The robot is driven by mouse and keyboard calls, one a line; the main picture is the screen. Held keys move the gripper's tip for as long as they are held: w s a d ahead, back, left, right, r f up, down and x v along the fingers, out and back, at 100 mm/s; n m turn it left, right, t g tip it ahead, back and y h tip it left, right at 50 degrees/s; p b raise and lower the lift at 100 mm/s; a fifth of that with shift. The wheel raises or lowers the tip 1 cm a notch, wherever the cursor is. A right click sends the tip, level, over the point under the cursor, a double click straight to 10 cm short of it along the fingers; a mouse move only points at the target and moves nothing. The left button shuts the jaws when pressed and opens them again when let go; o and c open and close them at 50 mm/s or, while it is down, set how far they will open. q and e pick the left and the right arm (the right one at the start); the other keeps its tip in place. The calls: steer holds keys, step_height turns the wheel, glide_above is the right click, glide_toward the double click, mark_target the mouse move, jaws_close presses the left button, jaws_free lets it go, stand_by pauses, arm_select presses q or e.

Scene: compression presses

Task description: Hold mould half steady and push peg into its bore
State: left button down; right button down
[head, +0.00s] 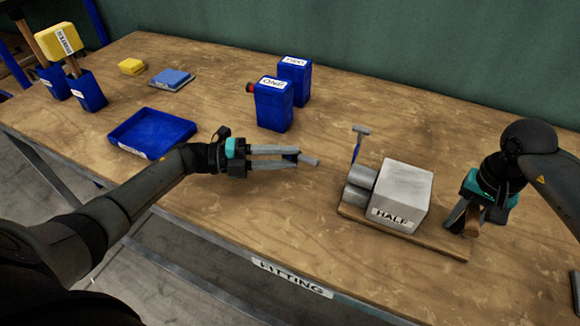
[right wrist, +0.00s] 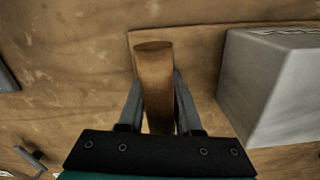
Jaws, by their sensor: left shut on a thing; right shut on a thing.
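The mould half (head: 408,190), a grey block labelled HALF, sits on a wooden board (head: 440,245), with grey cylindrical parts (head: 360,182) at its left side. My left gripper (head: 298,158) is shut on a small grey peg (head: 311,161). It holds the peg left of the block and apart from it, pointing right. My right gripper (head: 466,215) is shut on a wooden upright (head: 473,220) at the board's right end. In the right wrist view the upright (right wrist: 155,85) stands between the fingers, beside the block (right wrist: 275,90). The bore's opening is not visible.
A small blue-handled tool (head: 358,140) stands behind the cylindrical parts. Blue containers ONE (head: 273,108) and TWO (head: 294,78) stand at the back. A blue tray (head: 150,133) lies left. The bench between the peg and the board is clear.

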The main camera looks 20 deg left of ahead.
mark_target(313, 162)
arm_select(q)
steer(key=shift+w+a+r, duration=0.1)
steer(key=shift+r, duration=0.05)
stand_by(0.4)
steer(key=shift+d, duration=2.9)
steer(key=shift+w+g, duration=0.25)
steer(key=shift+g, duration=0.05)
steer(key=shift+s+d, duration=0.1)
steer(key=shift+d, duration=2.7)
steer(key=c, duration=0.5)
jaws_free()
steer(key=shift+d, duration=0.1)
steer(key=v, duration=1.2)
